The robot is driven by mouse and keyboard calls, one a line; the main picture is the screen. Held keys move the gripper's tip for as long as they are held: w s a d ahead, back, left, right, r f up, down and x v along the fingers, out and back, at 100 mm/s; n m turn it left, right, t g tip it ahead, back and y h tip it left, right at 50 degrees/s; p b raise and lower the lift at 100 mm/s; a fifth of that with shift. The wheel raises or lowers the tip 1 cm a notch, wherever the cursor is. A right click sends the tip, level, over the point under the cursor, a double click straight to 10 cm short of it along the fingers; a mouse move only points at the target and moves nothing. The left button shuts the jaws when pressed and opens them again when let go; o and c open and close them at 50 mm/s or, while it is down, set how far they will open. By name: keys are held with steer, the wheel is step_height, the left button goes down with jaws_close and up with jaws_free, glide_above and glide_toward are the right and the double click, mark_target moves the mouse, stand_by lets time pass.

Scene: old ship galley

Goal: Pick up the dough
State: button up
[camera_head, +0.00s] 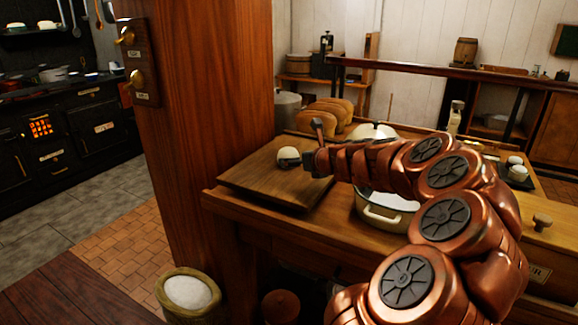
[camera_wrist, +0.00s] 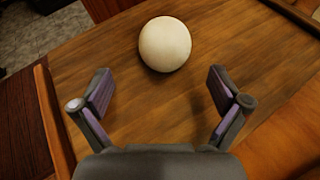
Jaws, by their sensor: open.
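The dough (camera_wrist: 165,44) is a smooth, pale, round ball on a brown wooden board (camera_wrist: 270,50). In the head view the dough (camera_head: 288,155) sits on the board (camera_head: 250,176) at the left end of the counter, partly hidden by my gripper. My gripper (camera_head: 300,158) reaches in from the right. In the wrist view my gripper (camera_wrist: 160,85) is open and empty, its two fingers spread wide. The dough lies just beyond the fingertips, roughly centred between them, and nothing touches it.
A cream pot (camera_head: 385,215) stands right of the board, under my arm. Brown loaves (camera_head: 325,112) lie behind the board. A thick wooden post (camera_head: 205,120) rises left of the counter. A sack of white stuff (camera_head: 187,293) stands on the floor. A black stove (camera_head: 70,130) is at far left.

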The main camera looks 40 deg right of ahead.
mark_target(288, 157)
steer(key=shift+d+f+m, duration=0.2)
steer(key=shift+d+m, duration=0.1)
steer(key=shift+d, duration=0.1)
steer(key=shift+r+b+x, duration=0.15)
steer(key=shift+x, duration=1.7)
steer(key=shift+r+b+x, duration=0.15)
steer(key=shift+x, duration=1.75)
steer(key=shift+w, duration=0.15)
steer(key=shift+c, duration=0.4)
steer(key=c, duration=1.3)
